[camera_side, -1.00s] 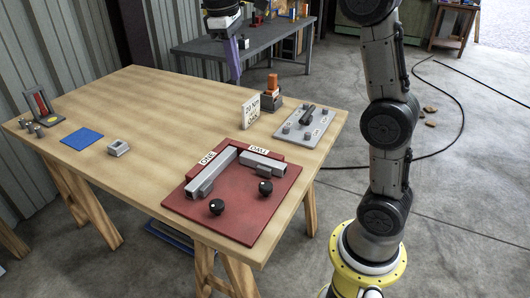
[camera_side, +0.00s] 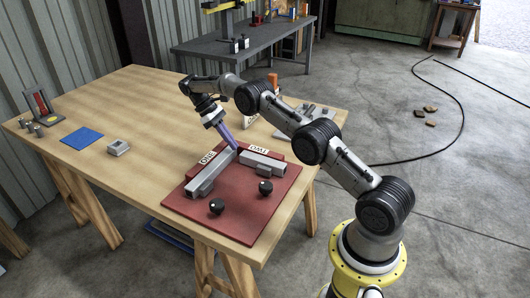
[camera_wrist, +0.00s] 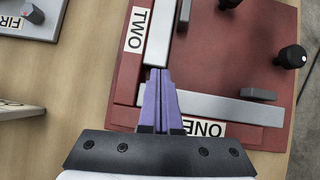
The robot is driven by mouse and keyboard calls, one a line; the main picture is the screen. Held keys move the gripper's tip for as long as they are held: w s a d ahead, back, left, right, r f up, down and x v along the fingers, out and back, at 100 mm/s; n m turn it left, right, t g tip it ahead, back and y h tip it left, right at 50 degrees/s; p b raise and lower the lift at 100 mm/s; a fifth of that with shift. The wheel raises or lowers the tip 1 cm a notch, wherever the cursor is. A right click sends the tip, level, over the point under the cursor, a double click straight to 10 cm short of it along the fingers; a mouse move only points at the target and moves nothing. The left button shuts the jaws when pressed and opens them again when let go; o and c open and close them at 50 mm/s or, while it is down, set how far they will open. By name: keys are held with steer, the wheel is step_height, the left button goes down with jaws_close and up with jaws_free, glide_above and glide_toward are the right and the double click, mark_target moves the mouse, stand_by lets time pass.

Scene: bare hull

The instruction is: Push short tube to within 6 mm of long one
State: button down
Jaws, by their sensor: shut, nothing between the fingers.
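The long grey tube (camera_side: 211,176) lies on the red board (camera_side: 232,205) along the strip labelled ONE. It also shows in the wrist view (camera_wrist: 235,110). The short grey tube (camera_side: 264,162) lies along the strip labelled TWO, roughly square to the long one, and runs out of the top of the wrist view (camera_wrist: 163,35). My gripper (camera_side: 237,150) points down at the corner where the two tubes' ends come near each other. Its purple fingers (camera_wrist: 160,72) are shut and empty. They partly cover this corner, so I cannot tell the gap or any contact.
Two black knobs (camera_side: 217,206) (camera_side: 265,187) stand on the board's open side. A small grey block (camera_side: 208,186) sits beside the long tube. A grey plate (camera_side: 318,113) lies behind at right. A grey block (camera_side: 118,148) and blue mat (camera_side: 82,138) lie at left.

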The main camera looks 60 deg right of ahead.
mark_target(269, 161)
steer(key=shift+s+d+r, duration=0.1)
steer(key=shift+s+d, duration=0.05)
steer(key=shift+s, duration=0.65)
steer(key=s, duration=1)
steer(key=shift+s+d, duration=0.3)
steer(key=shift+d, duration=0.1)
steer(key=shift+w+f, duration=0.15)
steer(key=shift+f, duration=0.75)
steer(key=shift+f, duration=0.1)
steer(key=shift+w, duration=0.1)
